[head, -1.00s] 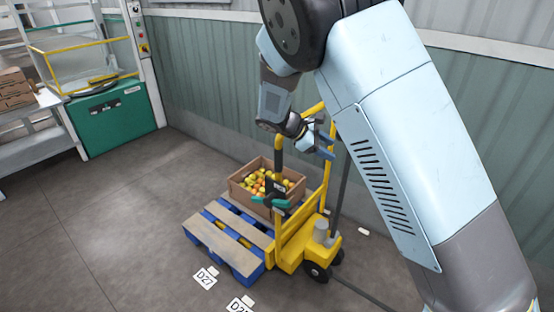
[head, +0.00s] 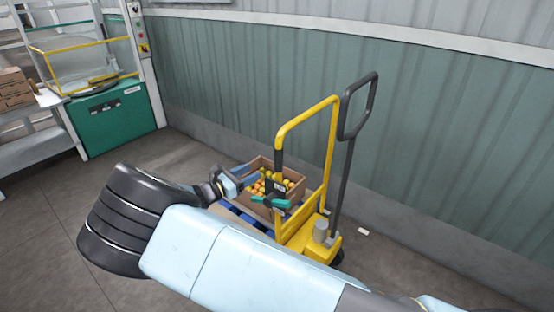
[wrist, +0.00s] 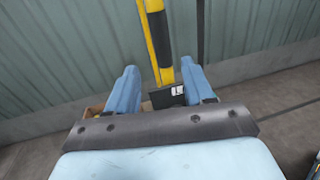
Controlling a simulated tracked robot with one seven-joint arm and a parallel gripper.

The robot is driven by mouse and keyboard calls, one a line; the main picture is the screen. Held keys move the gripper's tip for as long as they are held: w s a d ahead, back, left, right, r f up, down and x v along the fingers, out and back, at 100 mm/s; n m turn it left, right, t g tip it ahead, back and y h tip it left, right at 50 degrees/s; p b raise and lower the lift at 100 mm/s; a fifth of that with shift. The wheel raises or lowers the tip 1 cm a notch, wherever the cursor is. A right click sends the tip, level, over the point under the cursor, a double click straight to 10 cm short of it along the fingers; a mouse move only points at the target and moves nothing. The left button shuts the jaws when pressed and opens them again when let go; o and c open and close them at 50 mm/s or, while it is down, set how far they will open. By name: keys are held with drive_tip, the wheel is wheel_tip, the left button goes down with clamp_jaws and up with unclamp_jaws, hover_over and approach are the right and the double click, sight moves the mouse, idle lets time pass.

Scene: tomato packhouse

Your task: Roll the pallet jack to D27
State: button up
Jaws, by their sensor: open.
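The yellow pallet jack (head: 293,233) stands near the green wall, with a tall yellow hoop frame (head: 310,112) and a black loop handle (head: 374,103) behind it. A dark sleeve covers the hoop's near post (head: 278,152). A blue pallet (head: 313,202) bears a cardboard crate of tomatoes (head: 255,165). My gripper (head: 250,178) is open and empty, just left of the post. In the wrist view, the yellow post with its black sleeve (wrist: 158,36) shows beyond and between the spread fingers (wrist: 160,80); contact cannot be told. No D27 floor marking shows; my arm covers the floor in front.
A green machine cabinet (head: 108,120) with a yellow-railed guard stands at the back left. A white rack with cartons (head: 14,90) is at the far left. The corrugated wall (head: 430,130) runs close behind the jack. Floor at left (head: 50,215) is bare.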

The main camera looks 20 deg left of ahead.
sight(278, 158)
drive_tip(key=x, duration=1.3)
drive_tip(key=shift+w+d, duration=0.2)
drive_tip(key=shift+c, duration=0.5)
clamp_jaws()
